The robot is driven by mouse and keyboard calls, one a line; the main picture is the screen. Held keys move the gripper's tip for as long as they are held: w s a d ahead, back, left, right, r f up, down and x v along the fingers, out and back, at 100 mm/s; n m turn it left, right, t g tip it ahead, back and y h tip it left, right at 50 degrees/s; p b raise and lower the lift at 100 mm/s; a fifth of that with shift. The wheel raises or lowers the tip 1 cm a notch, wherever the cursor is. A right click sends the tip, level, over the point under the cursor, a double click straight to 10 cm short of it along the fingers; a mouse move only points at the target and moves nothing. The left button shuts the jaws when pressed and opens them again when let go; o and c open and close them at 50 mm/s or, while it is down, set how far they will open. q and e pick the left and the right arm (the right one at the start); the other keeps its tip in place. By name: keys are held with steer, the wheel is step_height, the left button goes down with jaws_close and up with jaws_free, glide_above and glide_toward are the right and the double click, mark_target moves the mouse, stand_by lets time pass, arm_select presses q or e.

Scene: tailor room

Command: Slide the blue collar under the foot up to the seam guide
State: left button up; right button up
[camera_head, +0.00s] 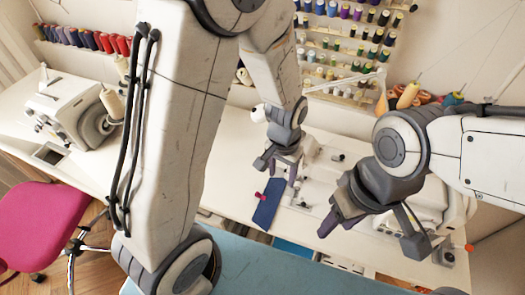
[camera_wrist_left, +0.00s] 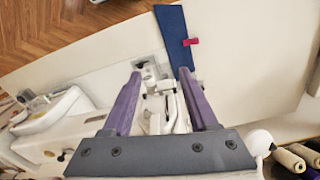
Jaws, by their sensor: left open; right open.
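The blue collar (camera_head: 266,204) lies flat on the white table, with a small red tab (camera_head: 259,195) at its edge. It also shows in the left wrist view (camera_wrist_left: 176,36), its narrow end beside my right-hand finger there. My left gripper (camera_head: 282,170) is open and empty above the table, just behind the collar; its purple fingers (camera_wrist_left: 160,72) are spread in the wrist view. Between them shows the metal foot area (camera_wrist_left: 148,72) of a white sewing machine. The collar is beside this area. I cannot make out the seam guide. My right gripper (camera_head: 341,222) is open, right of the collar.
The white table (camera_head: 230,187) has free room left of the collar. Another sewing machine (camera_head: 75,110) stands at the left. A pink chair (camera_head: 38,222) stands before it. Thread spools (camera_head: 345,40) fill the wall rack. Cones (camera_wrist_left: 294,160) stand near the wrist view's lower right.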

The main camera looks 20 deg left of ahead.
mark_target(258, 193)
arm_select(q)
steer(key=w+a+f+n+p, duration=0.3)
steer(key=a+f, duration=0.5)
step_height(258, 193, down, 11)
steer(key=shift+r+p, duration=0.2)
steer(key=shift+p, duration=0.95)
arm_select(e)
step_height(258, 193, up, 7)
steer(key=shift+f, duration=0.15)
steer(key=shift+s, duration=0.1)
arm_select(q)
jaws_close()
